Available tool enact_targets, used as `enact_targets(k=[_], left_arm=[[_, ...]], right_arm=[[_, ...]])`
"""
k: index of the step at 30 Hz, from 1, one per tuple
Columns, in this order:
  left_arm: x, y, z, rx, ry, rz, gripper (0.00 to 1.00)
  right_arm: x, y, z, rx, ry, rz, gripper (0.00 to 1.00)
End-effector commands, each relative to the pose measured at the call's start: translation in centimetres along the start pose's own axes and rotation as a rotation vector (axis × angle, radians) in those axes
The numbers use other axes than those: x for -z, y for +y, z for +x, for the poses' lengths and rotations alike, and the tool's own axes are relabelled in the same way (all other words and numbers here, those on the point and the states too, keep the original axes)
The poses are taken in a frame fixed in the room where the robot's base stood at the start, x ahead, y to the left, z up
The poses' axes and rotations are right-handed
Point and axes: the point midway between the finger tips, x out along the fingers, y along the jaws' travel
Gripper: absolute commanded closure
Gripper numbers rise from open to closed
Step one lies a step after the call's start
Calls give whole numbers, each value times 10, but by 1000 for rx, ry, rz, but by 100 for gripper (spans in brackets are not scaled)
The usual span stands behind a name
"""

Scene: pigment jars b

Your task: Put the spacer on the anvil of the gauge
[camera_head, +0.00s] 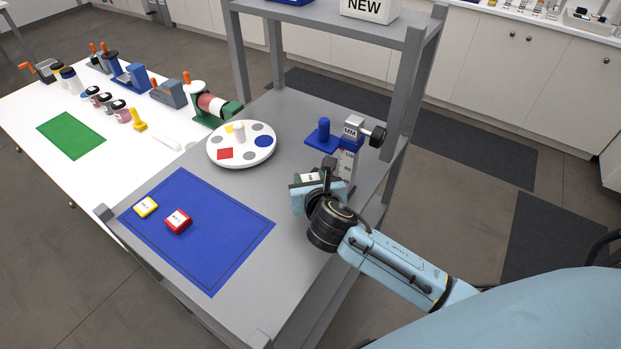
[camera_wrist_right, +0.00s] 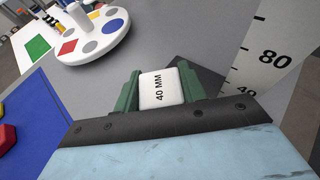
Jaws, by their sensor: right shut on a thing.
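The spacer (camera_wrist_right: 160,88), a white block marked "40 MM", is between the green fingers of my right gripper (camera_wrist_right: 160,92) in the wrist view. In the head view that gripper (camera_head: 312,180) is just in front of the gauge and largely hides the spacer. The gauge (camera_head: 349,150) stands upright at the right of the grey bench, with a "MM" head, a black knob and a blue part (camera_head: 323,136) projecting left. I cannot tell whether that blue part is the anvil. The gauge's white scale (camera_wrist_right: 262,60) shows close at right in the wrist view. My left gripper is out of view.
A blue mat (camera_head: 215,255) on the bench carries a yellow block (camera_head: 146,207) and a red block (camera_head: 178,221). A round white tray (camera_head: 228,159) with coloured patches stands behind it. A shelf post (camera_head: 402,95) rises behind the gauge. The white table (camera_head: 60,170) at left holds jars and tools.

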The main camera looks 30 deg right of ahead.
Motion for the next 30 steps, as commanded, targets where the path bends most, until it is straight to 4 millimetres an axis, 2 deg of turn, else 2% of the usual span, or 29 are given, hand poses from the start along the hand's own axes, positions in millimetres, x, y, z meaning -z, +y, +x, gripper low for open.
enact_targets(k=[1,2,7,16,19,23,30], left_arm=[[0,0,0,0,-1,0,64],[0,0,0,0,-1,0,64],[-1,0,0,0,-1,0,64],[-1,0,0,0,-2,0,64],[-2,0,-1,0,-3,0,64],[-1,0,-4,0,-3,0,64],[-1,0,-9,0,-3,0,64]], right_arm=[[1,0,1,0,-1,-1,88],[2,0,1,1,0,-2,58],[2,0,1,0,0,-1,37],[0,0,0,0,0,0,37],[-1,0,-8,-1,0,-1,37],[-1,0,-29,-1,0,-1,37],[-1,0,-81,-2,1,-2,37]])
